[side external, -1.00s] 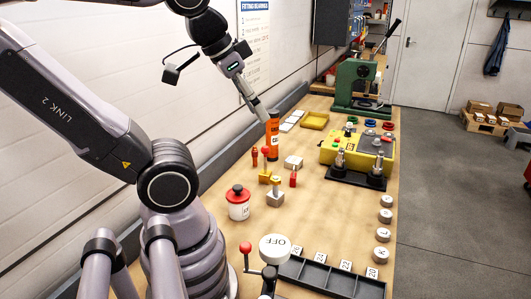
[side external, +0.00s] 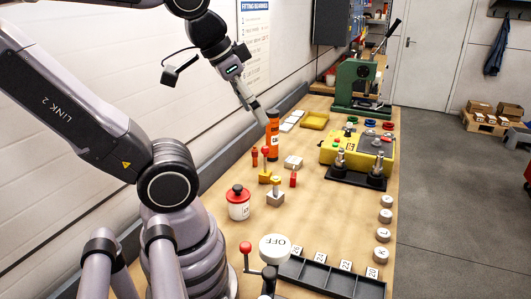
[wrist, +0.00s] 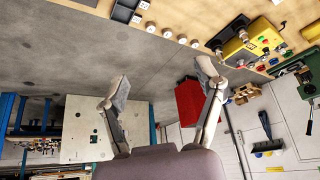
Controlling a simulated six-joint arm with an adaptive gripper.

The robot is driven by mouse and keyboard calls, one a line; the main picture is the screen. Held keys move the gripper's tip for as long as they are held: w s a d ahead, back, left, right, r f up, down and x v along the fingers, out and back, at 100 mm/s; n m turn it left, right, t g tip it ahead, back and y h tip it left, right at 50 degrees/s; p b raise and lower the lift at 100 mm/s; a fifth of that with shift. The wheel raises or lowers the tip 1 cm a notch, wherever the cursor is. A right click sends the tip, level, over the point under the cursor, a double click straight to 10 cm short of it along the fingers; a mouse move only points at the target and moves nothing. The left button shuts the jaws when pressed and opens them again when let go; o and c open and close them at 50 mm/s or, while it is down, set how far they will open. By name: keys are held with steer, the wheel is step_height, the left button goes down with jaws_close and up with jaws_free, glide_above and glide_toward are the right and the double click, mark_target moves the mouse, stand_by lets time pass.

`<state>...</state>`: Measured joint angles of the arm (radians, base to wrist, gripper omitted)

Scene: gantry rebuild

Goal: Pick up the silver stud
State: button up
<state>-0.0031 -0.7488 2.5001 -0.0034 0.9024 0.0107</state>
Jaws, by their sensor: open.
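Two silver upright posts stand on a black plate (side external: 355,179) in front of the yellow machine, the left post (side external: 340,160) and the right post (side external: 376,170). I cannot tell which silver piece is the stud. My gripper (side external: 262,118) hangs above the far left of the bench, by the top of an orange cylinder (side external: 272,140), well left of and above the posts. In the wrist view my gripper (wrist: 162,76) has its fingers spread wide with nothing between them.
The yellow machine (side external: 375,150) and green press (side external: 358,88) stand beyond the plate. Small red pieces, a white pot (side external: 238,205) and grey blocks stand left of centre. A black tray (side external: 330,278) lies at the near end. Bench space between the pot and the plate is clear.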

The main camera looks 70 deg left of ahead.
steer(key=s+f+m+g, duration=0.1)
steer(key=f+m+g, duration=0.1)
steer(key=m+g+y, duration=0.9)
steer(key=m+y, duration=0.2)
steer(key=y, duration=0.3)
glide_toward(278, 183)
steer(key=s+d+r, duration=0.2)
steer(key=s+r, duration=0.5)
steer(key=r, duration=0.3)
steer(key=w+f+m+t+y, duration=0.25)
steer(key=f+m+t, duration=0.25)
steer(key=f, duration=0.5)
steer(key=a+f, duration=0.1)
steer(key=a, duration=0.3)
steer(key=a+f, duration=0.1)
steer(key=a, duration=0.3)
steer(key=w+a, duration=0.1)
steer(key=a, duration=0.4)
steer(key=shift+f, duration=0.4)
steer(key=shift+c, duration=0.3)
